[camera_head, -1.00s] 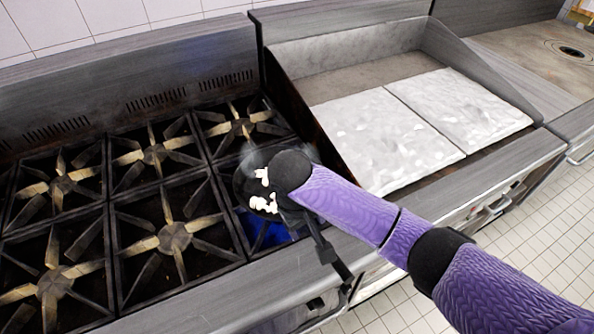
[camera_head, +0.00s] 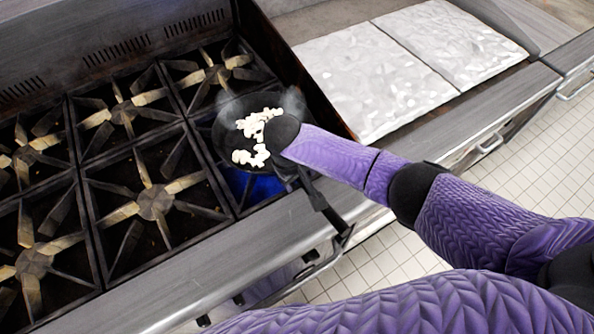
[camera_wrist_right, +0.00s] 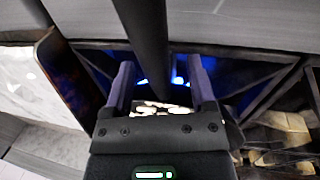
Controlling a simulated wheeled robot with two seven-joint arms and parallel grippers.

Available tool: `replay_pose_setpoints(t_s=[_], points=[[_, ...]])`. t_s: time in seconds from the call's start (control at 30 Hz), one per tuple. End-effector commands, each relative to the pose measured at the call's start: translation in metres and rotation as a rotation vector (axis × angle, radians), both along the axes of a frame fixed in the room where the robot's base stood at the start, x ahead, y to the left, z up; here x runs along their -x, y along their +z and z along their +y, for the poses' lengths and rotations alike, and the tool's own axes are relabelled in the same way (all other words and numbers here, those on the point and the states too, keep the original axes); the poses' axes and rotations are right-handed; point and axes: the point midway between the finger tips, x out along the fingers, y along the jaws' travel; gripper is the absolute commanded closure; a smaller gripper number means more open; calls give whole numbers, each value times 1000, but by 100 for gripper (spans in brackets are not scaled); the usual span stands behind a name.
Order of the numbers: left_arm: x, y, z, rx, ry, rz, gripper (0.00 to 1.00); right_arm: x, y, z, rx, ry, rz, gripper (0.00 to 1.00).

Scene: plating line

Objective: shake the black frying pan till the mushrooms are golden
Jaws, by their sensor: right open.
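The black frying pan (camera_head: 224,128) sits on the front right burner in the head view, over a blue flame. Pale, cream-white mushroom pieces (camera_head: 250,128) lie in it, with faint smoke above. Its dark handle (camera_head: 322,205) points toward the range's front edge. My right gripper (camera_head: 292,178) is over the handle, partly hidden by my own wrist. In the right wrist view, the open fingers (camera_wrist_right: 160,66) stand on either side of the dark handle (camera_wrist_right: 148,35), with gaps visible. Some mushrooms (camera_wrist_right: 160,105) show beyond the palm. My left gripper is out of view.
Several empty burners (camera_head: 153,202) with iron grates lie left of the pan. A raised dark partition (camera_head: 300,70) separates the pan from the griddle with two pale slabs (camera_head: 375,75). The range's front ledge (camera_head: 215,268) and tiled floor (camera_head: 375,265) are near.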

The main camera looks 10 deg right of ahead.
Motion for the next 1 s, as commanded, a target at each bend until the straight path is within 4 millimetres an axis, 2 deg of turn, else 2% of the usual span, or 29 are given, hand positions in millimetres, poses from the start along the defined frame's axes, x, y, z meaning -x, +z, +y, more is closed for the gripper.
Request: replay_pose_setpoints(t_s=[0.07,0.1,0.4,0.43,1.0], points=[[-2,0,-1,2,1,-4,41,0,1,0,0,0,0,28],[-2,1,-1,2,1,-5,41,0,1,0,0,0,0,33],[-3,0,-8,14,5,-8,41,0,1,0,0,0,0,96],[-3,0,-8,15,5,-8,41,0,1,0,0,0,0,100],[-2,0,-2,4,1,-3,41,0,1,0,0,0,0,100]])
